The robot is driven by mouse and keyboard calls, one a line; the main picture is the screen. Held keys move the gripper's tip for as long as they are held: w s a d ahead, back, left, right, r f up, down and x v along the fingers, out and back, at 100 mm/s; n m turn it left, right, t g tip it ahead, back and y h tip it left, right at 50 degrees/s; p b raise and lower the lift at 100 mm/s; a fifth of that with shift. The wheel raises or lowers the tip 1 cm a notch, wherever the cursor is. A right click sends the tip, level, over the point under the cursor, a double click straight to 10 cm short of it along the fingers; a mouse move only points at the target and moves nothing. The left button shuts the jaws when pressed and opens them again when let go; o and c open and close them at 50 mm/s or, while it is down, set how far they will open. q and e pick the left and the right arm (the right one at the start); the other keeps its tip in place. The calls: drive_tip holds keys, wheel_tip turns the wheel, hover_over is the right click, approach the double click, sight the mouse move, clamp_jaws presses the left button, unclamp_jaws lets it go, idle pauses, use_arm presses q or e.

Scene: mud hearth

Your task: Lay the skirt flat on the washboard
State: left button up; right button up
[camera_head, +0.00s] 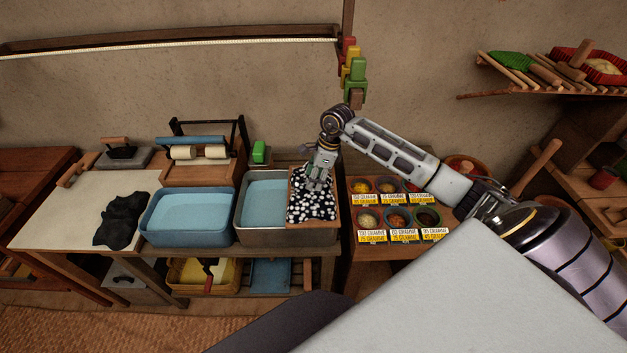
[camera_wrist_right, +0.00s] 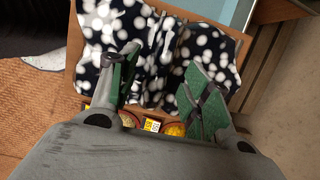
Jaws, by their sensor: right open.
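The skirt (camera_head: 313,207), dark with white dots, lies over the wooden washboard (camera_head: 310,226) at the right side of the metal basin. It covers most of the board, and brown strips of wood show at the edges. In the right wrist view the skirt (camera_wrist_right: 160,50) has folds and ridges in its middle. My right gripper (camera_head: 318,182) is over the skirt's upper part. In the wrist view its green-padded fingers (camera_wrist_right: 162,92) are spread apart with cloth visible between them; whether they touch it I cannot tell. My left gripper does not show.
The metal basin (camera_head: 242,229) holds water left of the washboard. A blue tub (camera_head: 188,238) of water stands further left, then a pale board with a black cloth (camera_head: 122,220). Small bowls with price cards (camera_head: 372,236) stand close on the right.

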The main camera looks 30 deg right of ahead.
drive_tip(key=shift+v, duration=2.8)
drive_tip(key=shift+a, duration=0.1)
